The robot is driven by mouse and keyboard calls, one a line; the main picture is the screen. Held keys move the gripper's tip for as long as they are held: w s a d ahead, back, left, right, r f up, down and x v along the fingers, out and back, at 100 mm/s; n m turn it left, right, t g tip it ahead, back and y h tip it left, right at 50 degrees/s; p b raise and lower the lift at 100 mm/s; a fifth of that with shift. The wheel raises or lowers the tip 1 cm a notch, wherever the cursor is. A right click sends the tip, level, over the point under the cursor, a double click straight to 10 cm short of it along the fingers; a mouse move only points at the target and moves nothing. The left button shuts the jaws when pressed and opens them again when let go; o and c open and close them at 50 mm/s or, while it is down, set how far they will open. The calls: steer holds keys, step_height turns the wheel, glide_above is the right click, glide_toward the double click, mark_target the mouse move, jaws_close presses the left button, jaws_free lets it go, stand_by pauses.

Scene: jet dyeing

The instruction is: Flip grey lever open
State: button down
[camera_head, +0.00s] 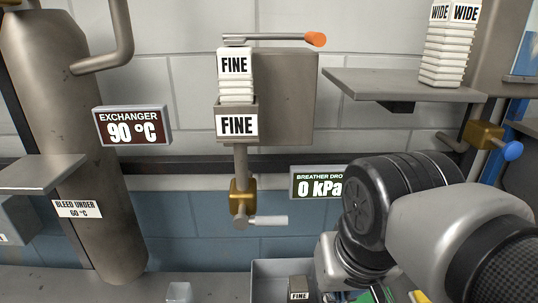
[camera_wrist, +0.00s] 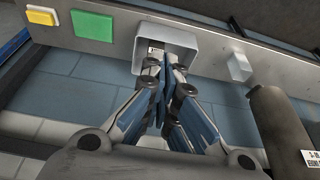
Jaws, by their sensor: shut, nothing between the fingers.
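The grey lever (camera_head: 268,220) points right from a brass valve body (camera_head: 242,197), below the filter housing labelled FINE (camera_head: 237,125) in the head view. It lies about level, crosswise to the vertical pipe above it. The lever cannot be made out in the wrist view. My gripper (camera_wrist: 165,72) is shut and empty, its fingertips over or near the grey open-topped bin (camera_wrist: 185,42). In the head view my arm comes in from the lower right, to the right of the lever and apart from it; the fingers are hidden there.
The bin (camera_head: 258,275) with a FINE block (camera_head: 299,288) stands below the lever. An orange-tipped lever (camera_head: 305,38) is above the housing and a blue-tipped one (camera_head: 505,147) at right. The exchanger column (camera_head: 85,200) is left. A pressure display (camera_head: 315,183) reads 0 kPa.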

step_height(320, 180, up, 19)
steer(key=g+p, duration=0.1)
steer(key=p, duration=1.3)
glide_above(269, 221)
steer(key=d, duration=0.1)
steer(key=shift+a+r, duration=0.3)
steer(key=b+x, duration=0.1)
steer(key=x, duration=0.9)
steer(key=shift+s, duration=0.15)
